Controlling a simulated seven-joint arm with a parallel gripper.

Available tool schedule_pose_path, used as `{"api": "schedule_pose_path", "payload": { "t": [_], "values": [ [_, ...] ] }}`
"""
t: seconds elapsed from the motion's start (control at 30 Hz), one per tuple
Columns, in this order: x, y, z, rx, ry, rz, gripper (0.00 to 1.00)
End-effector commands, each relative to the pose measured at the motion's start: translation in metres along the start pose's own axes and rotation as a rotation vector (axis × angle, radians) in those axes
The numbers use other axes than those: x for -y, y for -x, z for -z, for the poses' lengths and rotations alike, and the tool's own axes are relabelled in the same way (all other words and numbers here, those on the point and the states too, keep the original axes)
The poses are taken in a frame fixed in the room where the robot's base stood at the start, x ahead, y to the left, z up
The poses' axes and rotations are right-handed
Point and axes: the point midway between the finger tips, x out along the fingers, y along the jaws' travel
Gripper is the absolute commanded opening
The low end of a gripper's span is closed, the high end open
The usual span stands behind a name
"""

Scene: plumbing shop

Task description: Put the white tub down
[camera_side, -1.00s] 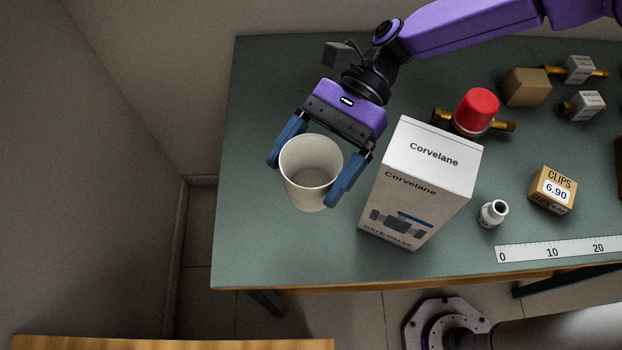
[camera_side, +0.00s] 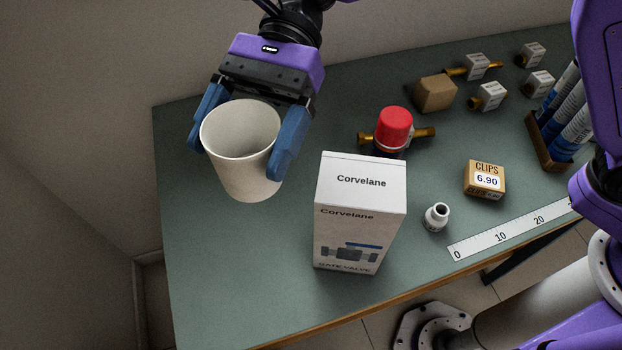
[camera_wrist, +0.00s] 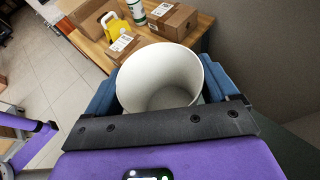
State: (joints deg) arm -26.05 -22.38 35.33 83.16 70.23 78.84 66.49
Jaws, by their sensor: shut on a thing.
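The white tub (camera_side: 250,172) is an open, empty, tapering cup, its mouth up and tilted a little in the side view. My gripper (camera_side: 240,135) is shut on it, with one blue finger on each side. The tub appears held above the green table (camera_side: 215,265), towards its left end; the gap below it is hard to judge. In the wrist view the tub (camera_wrist: 160,72) sits between the blue fingers (camera_wrist: 160,95), and its inside looks empty. The table under it is hidden there.
A tall Corvelane box (camera_side: 360,215) stands close right of the tub. Behind it is a red-capped container (camera_side: 394,128) beside a brass fitting. The table's left front is clear.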

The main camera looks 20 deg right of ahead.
Motion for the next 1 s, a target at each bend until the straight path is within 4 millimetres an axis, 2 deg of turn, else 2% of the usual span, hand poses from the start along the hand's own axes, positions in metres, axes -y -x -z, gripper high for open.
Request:
{"api": "schedule_pose_path", "payload": {
  "t": [0.3,0.63,0.67,0.7,1.0],
  "values": [
    [0.001,0.085,0.035,0.006,-0.046,0.116,0.58],
    [-0.01,0.152,0.064,0.011,-0.085,0.209,0.58],
    [-0.011,0.154,0.067,0.012,-0.088,0.213,0.58],
    [-0.01,0.147,0.076,0.013,-0.09,0.206,0.58],
    [-0.007,0.119,0.14,0.013,-0.09,0.205,0.58]
  ]
}}
